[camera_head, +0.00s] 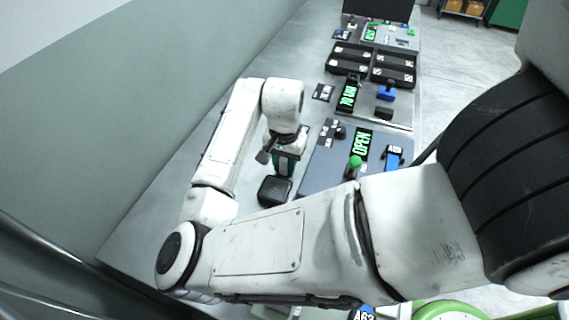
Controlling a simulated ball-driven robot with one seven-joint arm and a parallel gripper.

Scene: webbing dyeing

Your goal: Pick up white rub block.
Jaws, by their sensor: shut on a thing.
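My gripper (276,157) points down over the grey bench, at the end of my folded white arm. Its dark fingers are shut on a small dark green and pale piece (285,164), mostly hidden by the gripper. I cannot tell whether this piece is the white rub block. No other white block shows clearly on the bench. A black open-topped box (275,191) stands just below the gripper in the picture.
To the right is a grey panel (318,178) with a green knob (355,161), a lit OPEN display (362,143) and a blue-and-black switch (394,156). Farther back are black trays (351,55) and a blue lever (386,92). Bare bench lies left of my gripper; my arm hides the near part.

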